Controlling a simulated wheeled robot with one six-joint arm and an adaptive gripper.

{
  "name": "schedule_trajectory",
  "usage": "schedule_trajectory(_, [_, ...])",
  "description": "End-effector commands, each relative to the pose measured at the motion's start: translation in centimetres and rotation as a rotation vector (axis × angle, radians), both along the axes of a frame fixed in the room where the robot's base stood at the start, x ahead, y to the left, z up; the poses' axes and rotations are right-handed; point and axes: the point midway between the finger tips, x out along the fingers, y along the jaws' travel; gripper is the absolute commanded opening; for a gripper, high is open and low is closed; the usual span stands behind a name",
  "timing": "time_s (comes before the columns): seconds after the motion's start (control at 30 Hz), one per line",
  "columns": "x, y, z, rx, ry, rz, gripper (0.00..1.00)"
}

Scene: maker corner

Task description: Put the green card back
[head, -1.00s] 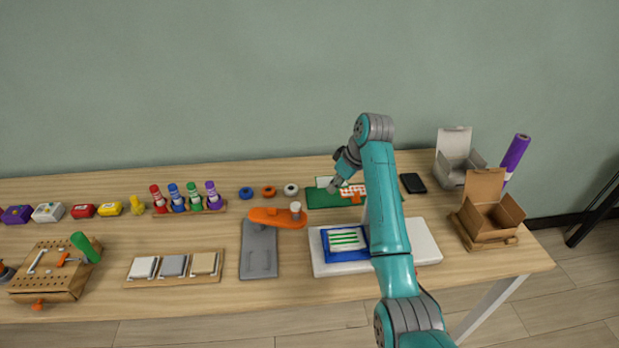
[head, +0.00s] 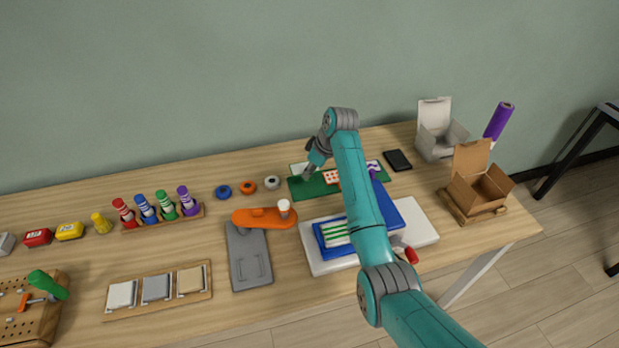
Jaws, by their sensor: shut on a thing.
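My gripper is small in the view and seems shut on this green card; the fingers are partly hidden by my wrist.
A white board (head: 313,262) with blue pieces lies in front, under my forearm. An orange tool (head: 256,218), a grey plate (head: 250,262) and several tape rolls (head: 272,182) are to the left. A black phone (head: 398,160) and open boxes (head: 480,195) are to the right.

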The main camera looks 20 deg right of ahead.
Motion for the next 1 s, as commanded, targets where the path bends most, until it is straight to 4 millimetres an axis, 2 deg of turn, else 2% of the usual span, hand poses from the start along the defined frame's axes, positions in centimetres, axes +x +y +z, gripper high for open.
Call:
schedule_trajectory(0.27, [-0.1, 0.0, -3.3, 0.000, 0.003, 0.000, 0.00])
schedule_trajectory(0.63, [-0.1, 0.0, -3.7, -0.001, 0.002, 0.000, 0.00])
schedule_trajectory(0.67, [-0.1, 0.0, -3.7, 0.000, 0.001, 0.000, 0.26])
schedule_trajectory(0.73, [0.0, 0.0, -3.7, 0.000, 0.001, 0.000, 0.44])
schedule_trajectory(0.77, [0.0, 0.0, -3.7, 0.000, 0.001, 0.000, 0.47])
schedule_trajectory(1.0, [0.0, 0.0, -3.7, 0.000, 0.001, 0.000, 0.47])
